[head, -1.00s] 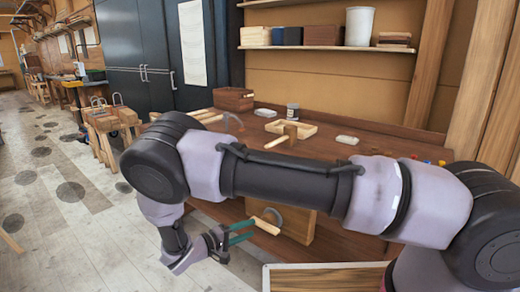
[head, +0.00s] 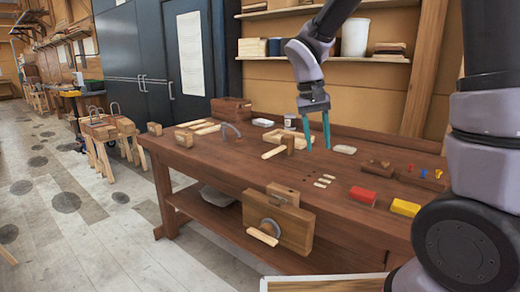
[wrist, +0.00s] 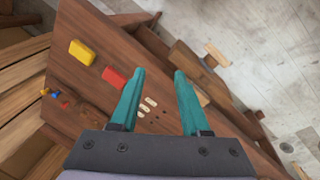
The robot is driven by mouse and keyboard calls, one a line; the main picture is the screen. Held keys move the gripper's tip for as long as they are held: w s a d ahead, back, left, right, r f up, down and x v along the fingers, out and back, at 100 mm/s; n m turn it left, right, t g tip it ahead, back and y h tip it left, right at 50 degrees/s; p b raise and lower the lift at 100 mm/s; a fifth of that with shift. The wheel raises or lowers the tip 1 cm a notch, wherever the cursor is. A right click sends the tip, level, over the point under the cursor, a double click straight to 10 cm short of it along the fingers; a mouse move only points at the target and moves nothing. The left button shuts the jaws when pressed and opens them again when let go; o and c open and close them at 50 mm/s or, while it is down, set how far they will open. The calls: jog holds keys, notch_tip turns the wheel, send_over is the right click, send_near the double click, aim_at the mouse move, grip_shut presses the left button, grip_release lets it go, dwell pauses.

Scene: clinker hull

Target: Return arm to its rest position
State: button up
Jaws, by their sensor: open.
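My gripper (head: 317,132) is raised above the workbench, pointing down, with its two teal fingers apart and nothing between them. In the wrist view the teal fingers (wrist: 158,105) are also apart and empty, with the bench below. My arm rises at the right of the head view and reaches over from the top. The wooden workbench (head: 225,165) lies beneath the gripper, clear of it.
A red block (head: 362,195) and a yellow block (head: 405,208) lie on the bench's right. A wooden vise (head: 278,222) is on its front. A shelf (head: 385,58) runs above.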

jog(key=s+d+r+m+t+y, duration=0.3)
jog(key=s+d+r+t, duration=0.4)
jog(key=s+r, duration=0.5)
jog(key=shift+s+d+r+y, duration=0.35)
jog(key=shift+d+r+y, duration=0.35)
jog(key=shift+d, duration=0.45)
jog(key=shift+r, duration=0.1)
